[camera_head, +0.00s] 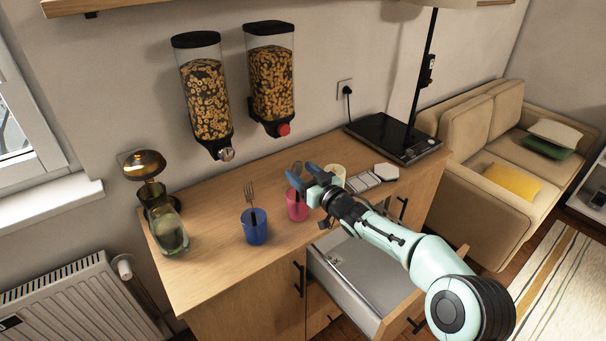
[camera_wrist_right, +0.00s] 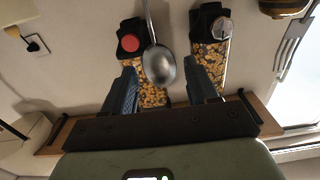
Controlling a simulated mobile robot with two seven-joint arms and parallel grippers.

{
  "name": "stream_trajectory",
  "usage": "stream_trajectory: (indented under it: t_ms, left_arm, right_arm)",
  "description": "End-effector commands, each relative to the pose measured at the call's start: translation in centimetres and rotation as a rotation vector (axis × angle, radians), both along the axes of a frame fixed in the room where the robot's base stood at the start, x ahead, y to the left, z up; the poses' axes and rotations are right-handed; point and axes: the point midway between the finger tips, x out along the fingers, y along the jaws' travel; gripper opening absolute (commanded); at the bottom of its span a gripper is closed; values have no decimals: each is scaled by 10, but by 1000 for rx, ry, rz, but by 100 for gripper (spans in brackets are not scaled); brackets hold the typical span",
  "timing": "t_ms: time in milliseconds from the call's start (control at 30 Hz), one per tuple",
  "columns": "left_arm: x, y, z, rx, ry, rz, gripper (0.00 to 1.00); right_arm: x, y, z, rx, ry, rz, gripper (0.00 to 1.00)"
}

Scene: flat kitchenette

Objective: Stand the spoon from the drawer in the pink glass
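The pink glass (camera_head: 297,208) stands on the wooden counter, partly behind my right gripper. The spoon (camera_head: 297,167) is upright above it with its bowl at the top; my gripper hides where its handle meets the glass. In the right wrist view, which is upside down, the spoon (camera_wrist_right: 159,66) shows between the two fingers, with gaps on both sides. My right gripper (camera_head: 303,174) is open at the pink glass. The open drawer (camera_head: 345,290) is below the counter, partly covered by my right arm. My left gripper is out of view.
A blue glass (camera_head: 255,232) with a fork stands left of the pink glass. A pale yellow cup (camera_head: 336,171) stands close on the right. A glass jar (camera_head: 170,238) is at the left end. Two cereal dispensers (camera_head: 207,105) hang on the wall.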

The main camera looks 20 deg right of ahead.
Motion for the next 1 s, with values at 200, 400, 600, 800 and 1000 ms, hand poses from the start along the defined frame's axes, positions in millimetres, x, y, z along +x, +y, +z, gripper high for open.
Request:
stream_trajectory:
  t_ms: [200, 400, 600, 800, 1000]
  left_arm:
    - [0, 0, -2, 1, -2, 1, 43]
    - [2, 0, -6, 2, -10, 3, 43]
    - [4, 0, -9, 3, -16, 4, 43]
    - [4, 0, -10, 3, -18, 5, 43]
    - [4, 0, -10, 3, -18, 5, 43]
  right_arm:
    - [-8, -4, 0, 0, 1, -1, 58]
    - [-41, -16, 0, -3, 0, -2, 58]
    - [-84, -33, 0, -4, 1, -4, 58]
    - [-114, -43, 0, -1, 0, -2, 58]
    - [-125, -47, 0, -1, 0, -1, 58]
